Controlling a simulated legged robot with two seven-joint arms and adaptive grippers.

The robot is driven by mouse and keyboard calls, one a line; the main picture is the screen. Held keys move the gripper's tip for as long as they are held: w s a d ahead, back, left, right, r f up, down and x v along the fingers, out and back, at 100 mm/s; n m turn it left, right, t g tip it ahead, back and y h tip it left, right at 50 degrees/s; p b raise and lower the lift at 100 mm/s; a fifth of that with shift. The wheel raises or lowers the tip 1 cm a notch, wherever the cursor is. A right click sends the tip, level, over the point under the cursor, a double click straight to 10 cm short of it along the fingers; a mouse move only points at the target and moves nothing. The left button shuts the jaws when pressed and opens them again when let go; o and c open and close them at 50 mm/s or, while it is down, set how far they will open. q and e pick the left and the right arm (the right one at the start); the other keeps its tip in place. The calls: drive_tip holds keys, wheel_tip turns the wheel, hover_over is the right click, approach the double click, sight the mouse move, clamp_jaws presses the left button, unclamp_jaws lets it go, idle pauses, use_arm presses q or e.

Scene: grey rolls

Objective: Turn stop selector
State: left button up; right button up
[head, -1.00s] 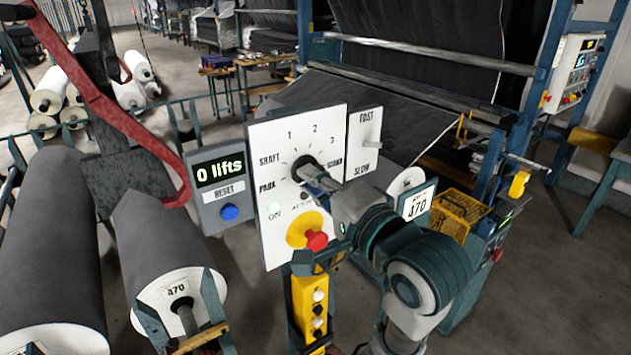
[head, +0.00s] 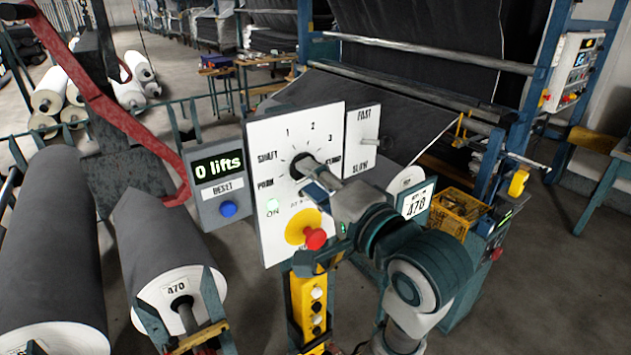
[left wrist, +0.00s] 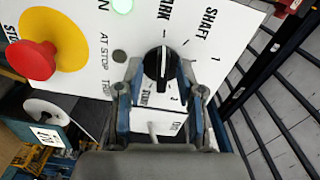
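The stop selector is a round black knob (head: 302,164) on a white upright panel (head: 265,180), ringed by the marks PARK, SHAFT, 1, 2, 3 and a partly covered last label. The knob also shows in the left wrist view (left wrist: 158,67), with a white line on its face. My left gripper (head: 314,180) is at the panel with its fingers towards the knob. In the left wrist view the fingers (left wrist: 161,78) stand apart, one on each side of the knob, and a firm grip does not show. My right gripper is not in view.
A yellow-ringed red stop button (head: 316,239) sits just below the knob. A FAST/SLOW lever (head: 372,141) is beside it. A counter box (head: 222,188) reads 0 lifts above a blue reset button (head: 229,211).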

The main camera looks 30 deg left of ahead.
use_arm(q)
drive_tip(key=v, duration=0.7)
drive_tip(key=shift+d, duration=0.35)
drive_tip(key=shift+a+f, duration=0.1)
drive_tip(key=shift+a, duration=0.05)
